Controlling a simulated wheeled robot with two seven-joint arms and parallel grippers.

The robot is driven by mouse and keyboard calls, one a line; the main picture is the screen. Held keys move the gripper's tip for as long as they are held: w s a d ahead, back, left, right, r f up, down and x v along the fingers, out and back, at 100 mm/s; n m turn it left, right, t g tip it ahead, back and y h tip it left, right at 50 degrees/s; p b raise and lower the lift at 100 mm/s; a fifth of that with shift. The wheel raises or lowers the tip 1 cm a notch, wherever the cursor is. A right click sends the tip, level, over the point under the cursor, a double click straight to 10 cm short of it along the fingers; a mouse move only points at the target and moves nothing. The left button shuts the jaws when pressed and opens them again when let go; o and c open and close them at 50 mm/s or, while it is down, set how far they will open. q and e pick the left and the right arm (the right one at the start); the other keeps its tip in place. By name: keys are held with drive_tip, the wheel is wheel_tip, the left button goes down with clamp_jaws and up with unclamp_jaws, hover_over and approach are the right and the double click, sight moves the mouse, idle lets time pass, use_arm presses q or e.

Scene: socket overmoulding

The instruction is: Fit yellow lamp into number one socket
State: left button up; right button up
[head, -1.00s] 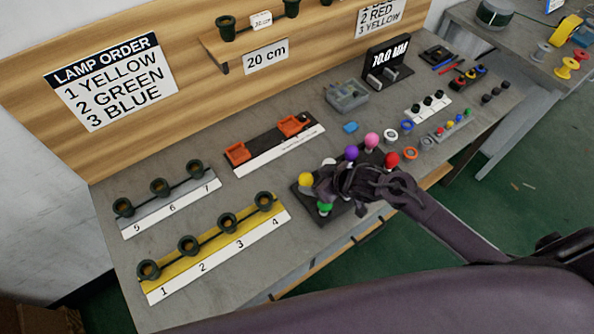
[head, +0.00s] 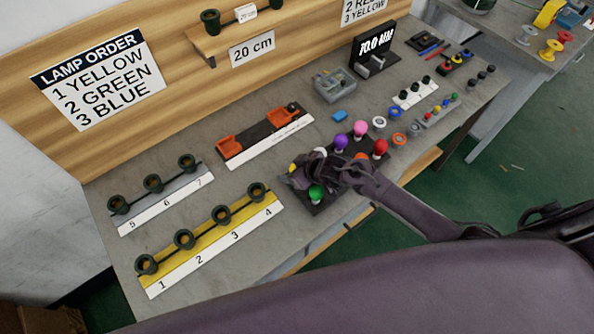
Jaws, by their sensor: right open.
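The yellow lamp (head: 292,168) sits at the left edge of the dark lamp tray (head: 330,203), mostly covered by my right gripper. My right gripper (head: 299,177) is open and its fingers are at the yellow lamp; whether they surround it or touch it cannot be told. The number one socket (head: 146,264) is a dark green ring at the left front end of the yellow strip (head: 208,240), which has sockets 1 to 4. It looks empty. My left gripper is not in view.
Around my right gripper stand green (head: 316,193), purple (head: 340,141), pink (head: 360,129) and red (head: 380,147) lamps. A grey strip (head: 163,200) with sockets 5 to 7 lies behind the yellow one. Bare bench lies between the tray and the yellow strip.

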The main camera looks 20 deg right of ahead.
drive_tip(key=c, duration=1)
